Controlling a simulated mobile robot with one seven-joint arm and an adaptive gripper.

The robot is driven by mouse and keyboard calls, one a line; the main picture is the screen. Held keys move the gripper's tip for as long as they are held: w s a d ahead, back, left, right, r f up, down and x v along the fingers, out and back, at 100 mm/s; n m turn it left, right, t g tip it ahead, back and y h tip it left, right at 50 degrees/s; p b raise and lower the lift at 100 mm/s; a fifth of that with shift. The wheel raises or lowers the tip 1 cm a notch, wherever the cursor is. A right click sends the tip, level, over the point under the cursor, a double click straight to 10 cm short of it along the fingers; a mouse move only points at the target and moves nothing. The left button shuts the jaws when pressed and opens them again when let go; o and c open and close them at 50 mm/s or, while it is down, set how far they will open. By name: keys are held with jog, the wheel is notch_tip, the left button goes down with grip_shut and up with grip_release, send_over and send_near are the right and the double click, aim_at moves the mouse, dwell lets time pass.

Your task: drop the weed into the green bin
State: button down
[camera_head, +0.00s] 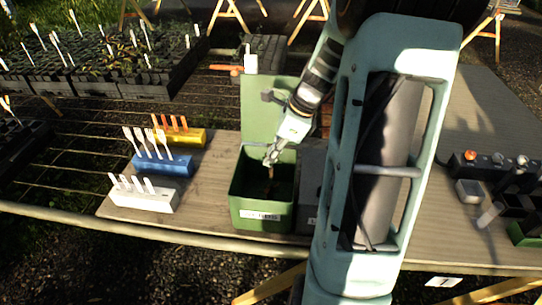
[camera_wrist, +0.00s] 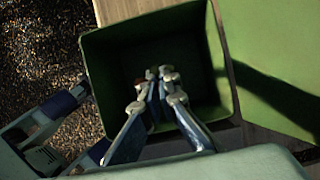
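The green bin (camera_head: 262,225) stands on the wooden table with a white label on its front and a green panel upright behind it. In the wrist view the open bin (camera_wrist: 105,55) is seen from above, with a dark inside. My gripper (camera_head: 270,160) points down over the bin's opening. In the wrist view the fingertips (camera_wrist: 158,74) are close together over the bin. A thin, dark brown thing, apparently the weed (camera_head: 270,174), hangs below the fingertips within the bin's outline. In the wrist view the fingers mostly hide it.
White (camera_head: 143,197), blue (camera_head: 165,167) and yellow (camera_head: 182,139) label holders stand left of the bin. A dark grey container is beside the bin on the right, partly behind my arm. Black trays of seedlings (camera_head: 105,75) lie at the back left. Small containers (camera_head: 468,192) stand at the right.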

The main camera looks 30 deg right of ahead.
jog(key=c, duration=2.1)
grip_release()
jog(key=v, duration=1.2)
jog(key=shift+d, duration=0.15)
